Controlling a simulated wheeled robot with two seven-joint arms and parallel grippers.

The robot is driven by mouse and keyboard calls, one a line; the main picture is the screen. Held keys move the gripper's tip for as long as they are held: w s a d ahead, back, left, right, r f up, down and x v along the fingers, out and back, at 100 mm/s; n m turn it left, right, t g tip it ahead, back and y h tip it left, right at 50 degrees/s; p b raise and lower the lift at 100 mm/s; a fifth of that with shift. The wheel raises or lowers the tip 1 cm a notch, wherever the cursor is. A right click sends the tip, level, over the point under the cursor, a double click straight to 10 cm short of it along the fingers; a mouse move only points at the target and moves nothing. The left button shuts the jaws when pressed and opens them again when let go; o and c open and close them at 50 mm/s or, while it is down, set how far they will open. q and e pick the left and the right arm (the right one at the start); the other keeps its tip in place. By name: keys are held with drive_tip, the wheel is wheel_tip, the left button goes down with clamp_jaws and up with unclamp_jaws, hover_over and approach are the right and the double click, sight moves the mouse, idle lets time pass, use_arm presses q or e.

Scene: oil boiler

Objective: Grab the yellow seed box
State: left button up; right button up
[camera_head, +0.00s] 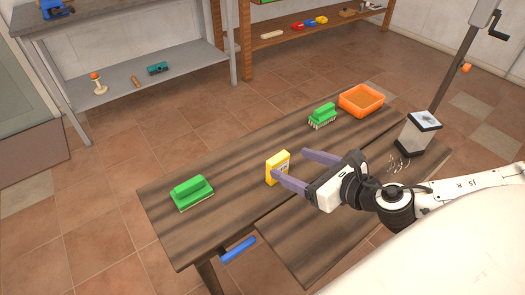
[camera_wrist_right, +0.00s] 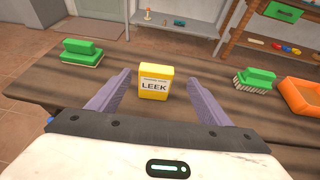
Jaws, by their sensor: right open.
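The yellow seed box (camera_head: 277,167) stands upright on the dark wooden table (camera_head: 240,190). In the right wrist view the seed box (camera_wrist_right: 155,82) shows a white label reading LEEK and sits between and just beyond the two purple fingers. My right gripper (camera_head: 298,169) is open and empty, with its fingers pointing left toward the box. In the right wrist view the gripper (camera_wrist_right: 156,92) has one finger on each side of the box's line, with gaps on both sides. My left gripper is not in view.
A green brush (camera_head: 192,193) lies left of the box. Another green brush (camera_head: 322,115) and an orange tray (camera_head: 361,100) stand at the far right. A grey lantern-like object (camera_head: 418,132) stands near my right arm. A blue handle (camera_head: 238,250) shows below the table's front edge.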

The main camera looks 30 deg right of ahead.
sight(284, 159)
drive_tip(key=shift+w+f, duration=0.15)
drive_tip(key=shift+w, duration=0.35)
drive_tip(key=shift+w+a+f+b, duration=0.15)
drive_tip(key=shift+w+b, duration=0.2)
drive_tip(key=shift+w, duration=0.15)
drive_tip(key=shift+w+f, duration=0.1)
drive_tip(key=shift+w, duration=0.25)
drive_tip(key=shift+w+a+f, duration=0.1)
drive_tip(key=shift+w+f, duration=0.15)
drive_tip(key=shift+w, duration=0.15)
drive_tip(key=shift+a+x, duration=0.2)
drive_tip(key=shift+x, duration=1.1)
drive_tip(key=shift+a+x, duration=0.15)
drive_tip(key=shift+x, duration=1.2)
drive_tip(key=shift+w+a+f, duration=0.1)
drive_tip(key=shift+w+f, duration=0.15)
drive_tip(key=shift+w, duration=0.2)
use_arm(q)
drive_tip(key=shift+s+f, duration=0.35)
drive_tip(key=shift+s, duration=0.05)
use_arm(e)
drive_tip(key=c, duration=1.1)
